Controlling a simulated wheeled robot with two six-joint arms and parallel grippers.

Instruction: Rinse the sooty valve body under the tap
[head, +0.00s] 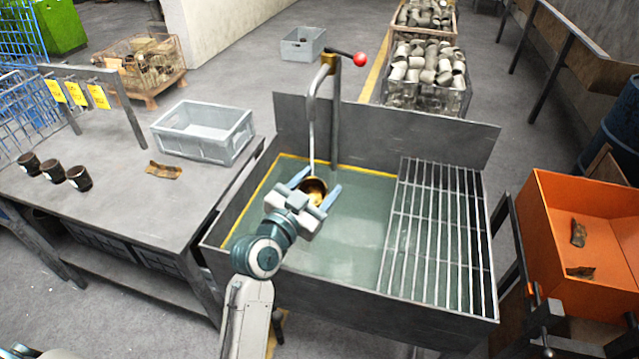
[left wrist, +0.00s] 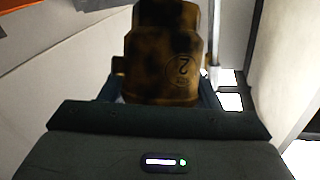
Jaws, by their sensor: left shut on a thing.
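The valve body (head: 315,189) is brass-coloured and held in my left gripper (head: 318,192), over the basin of the sink (head: 345,250). In the left wrist view the valve body (left wrist: 168,55) shows dark sooty patches and a marking like a 2 in a ring. The tap (head: 335,100) stands at the back of the sink with a red-knobbed lever (head: 359,59). A thin pale stream (head: 312,135) comes down from its spout to the valve body. My left gripper is shut on the valve body. My right gripper is not in view.
A slatted drain rack (head: 435,230) covers the sink's right side. A grey crate (head: 203,132) and several dark cups (head: 79,178) stand on the left table (head: 130,215). An orange bin (head: 590,215) holding scraps stands at the right.

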